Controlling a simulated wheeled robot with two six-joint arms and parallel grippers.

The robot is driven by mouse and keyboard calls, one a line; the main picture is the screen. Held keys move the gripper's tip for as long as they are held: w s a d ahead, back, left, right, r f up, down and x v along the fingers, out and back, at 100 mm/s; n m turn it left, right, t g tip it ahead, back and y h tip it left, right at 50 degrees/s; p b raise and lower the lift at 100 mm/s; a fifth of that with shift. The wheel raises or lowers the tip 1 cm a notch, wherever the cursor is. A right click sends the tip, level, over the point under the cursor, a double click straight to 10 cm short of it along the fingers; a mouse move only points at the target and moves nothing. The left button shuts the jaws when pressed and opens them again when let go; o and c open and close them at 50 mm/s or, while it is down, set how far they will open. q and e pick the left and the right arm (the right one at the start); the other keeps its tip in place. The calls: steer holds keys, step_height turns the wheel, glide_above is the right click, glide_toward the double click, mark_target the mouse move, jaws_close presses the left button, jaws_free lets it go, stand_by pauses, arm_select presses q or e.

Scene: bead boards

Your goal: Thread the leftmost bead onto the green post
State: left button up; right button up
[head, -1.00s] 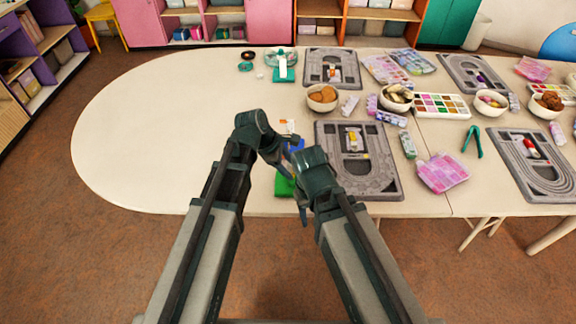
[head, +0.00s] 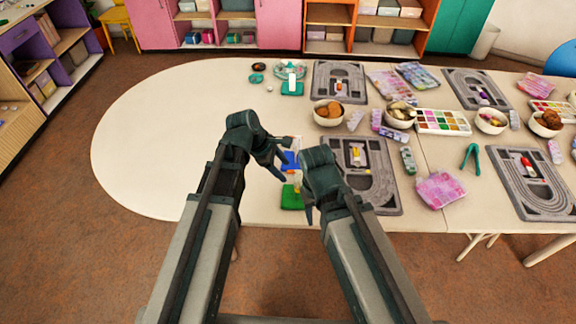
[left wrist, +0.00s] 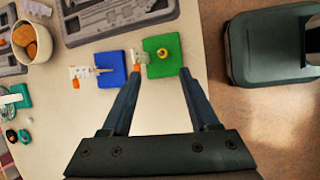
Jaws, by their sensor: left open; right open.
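The green board (head: 292,200) lies near the table's front edge. In the left wrist view the green board (left wrist: 155,70) carries an upright post with a yellowish top (left wrist: 163,53), seen from above. The blue board (left wrist: 111,69) lies beside it, with a white and orange piece (left wrist: 82,72) at its far side. A small white and orange piece (left wrist: 139,60) sits at the green board's edge, close to one fingertip. I cannot tell which pieces are beads. My left gripper (left wrist: 160,72) is open and empty above the green board. My right gripper (head: 307,205) is open, just right of it.
A grey tray (head: 384,200) lies to the right, with a bowl (head: 328,114) behind. The table's left part (head: 160,150) is clear. My right gripper is close to my left.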

arm_select(q)
steer(key=shift+p+v, duration=1.3)
steer(key=shift+v, duration=0.75)
steer(key=shift+s, duration=0.1)
steer(key=s+f+m+g+y, duration=0.2)
steer(key=s+m+y, duration=0.4)
steer(key=s+m, duration=0.8)
steer(key=shift+d+m, duration=0.3)
steer(key=shift+m, duration=2.9)
